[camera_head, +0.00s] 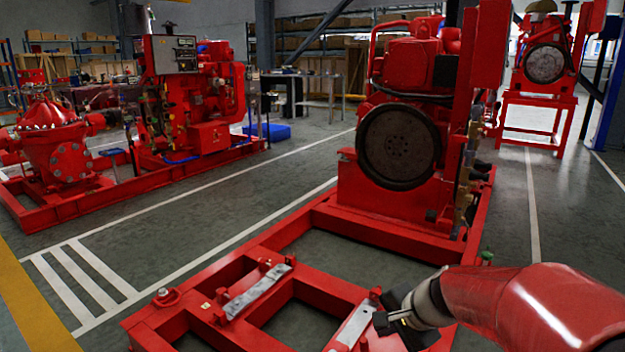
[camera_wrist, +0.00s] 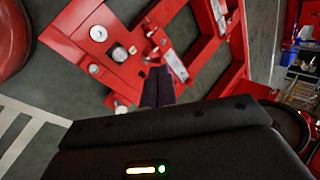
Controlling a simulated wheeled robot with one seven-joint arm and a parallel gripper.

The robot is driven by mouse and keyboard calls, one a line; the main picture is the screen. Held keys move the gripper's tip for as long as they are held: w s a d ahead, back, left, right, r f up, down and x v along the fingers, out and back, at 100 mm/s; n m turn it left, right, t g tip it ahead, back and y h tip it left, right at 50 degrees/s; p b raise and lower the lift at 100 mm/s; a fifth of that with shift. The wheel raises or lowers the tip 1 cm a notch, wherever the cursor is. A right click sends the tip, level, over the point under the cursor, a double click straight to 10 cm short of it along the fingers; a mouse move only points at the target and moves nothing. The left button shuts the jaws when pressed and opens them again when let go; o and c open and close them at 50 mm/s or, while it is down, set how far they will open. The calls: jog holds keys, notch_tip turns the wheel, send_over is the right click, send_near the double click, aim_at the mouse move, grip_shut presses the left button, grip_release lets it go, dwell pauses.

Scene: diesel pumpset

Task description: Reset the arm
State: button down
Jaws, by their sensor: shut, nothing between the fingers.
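My red arm reaches in from the right in the head view. My gripper (camera_head: 392,318) is over the front part of the red base frame (camera_head: 190,318), close to a grey mounting plate (camera_head: 356,325). In the wrist view my gripper (camera_wrist: 158,78) shows two dark fingers side by side, shut, with nothing held. Below them are red beams of the frame with round bolts (camera_wrist: 98,33). I cannot tell whether the fingers touch the frame.
A red diesel engine with a dark flywheel (camera_head: 398,147) stands on the frame's far end. Another pumpset (camera_head: 195,100) is at the left. Another engine on a stand (camera_head: 545,65) is at the back right. Marked grey floor (camera_head: 180,215) lies clear between the pumpsets.

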jog(key=s+r+n+h, duration=0.2)
jog(key=s+n, duration=0.3)
jog(key=s, duration=0.4)
jog(key=s+r+n+h+p, duration=0.1)
jog(key=s+r+n, duration=0.4)
jog(key=s, duration=0.5)
jog(key=shift+s+d+n+h, duration=0.2)
jog(key=shift+d+n+h, duration=0.25)
jog(key=shift+n, duration=0.35)
